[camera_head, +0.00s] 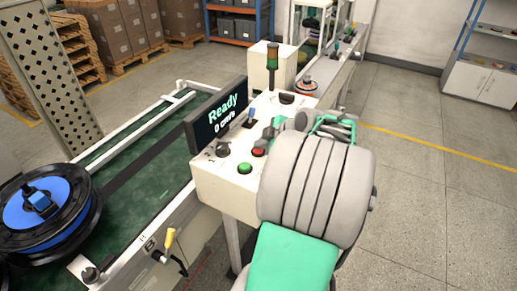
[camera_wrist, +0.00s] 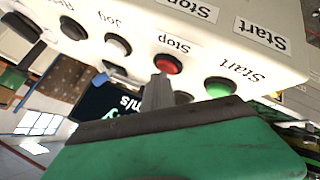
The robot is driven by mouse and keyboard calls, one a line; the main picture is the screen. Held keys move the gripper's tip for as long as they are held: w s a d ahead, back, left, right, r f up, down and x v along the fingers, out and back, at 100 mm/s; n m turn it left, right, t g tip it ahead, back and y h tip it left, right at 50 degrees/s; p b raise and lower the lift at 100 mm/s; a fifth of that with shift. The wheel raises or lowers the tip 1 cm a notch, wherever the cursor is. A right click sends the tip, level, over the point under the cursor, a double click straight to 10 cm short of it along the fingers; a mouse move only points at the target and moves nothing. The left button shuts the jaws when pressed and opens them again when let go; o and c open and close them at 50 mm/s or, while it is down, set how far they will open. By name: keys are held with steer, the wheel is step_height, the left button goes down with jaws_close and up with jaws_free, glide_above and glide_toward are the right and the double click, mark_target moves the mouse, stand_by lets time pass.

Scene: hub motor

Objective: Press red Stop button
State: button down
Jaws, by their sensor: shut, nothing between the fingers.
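The red Stop button (camera_wrist: 168,64) is a round cap on the white control panel, with an upside-down "Stop" label beside it in the wrist view. It also shows in the head view (camera_head: 258,152), close to my arm. My gripper (camera_wrist: 161,80) is shut and empty. In the wrist view its grey fingertips overlap the lower edge of the red button. I cannot tell whether they touch it. The button does not look clearly pushed in.
A green Start button (camera_wrist: 219,87) sits right beside the Stop button. Dark knobs (camera_wrist: 73,28) and a grey button (camera_wrist: 118,45) are on the same panel. A screen (camera_head: 217,114) reads "Ready, 0 cm/s". A green conveyor (camera_head: 135,205) runs at the left with a blue-black hub (camera_head: 45,212).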

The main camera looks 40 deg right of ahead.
mark_target(261, 151)
steer(key=shift+r, duration=0.1)
steer(key=shift+r+p, duration=0.4)
steer(key=shift+r, duration=0.45)
step_height(261, 151, up, 5)
steer(key=shift+p, duration=1.15)
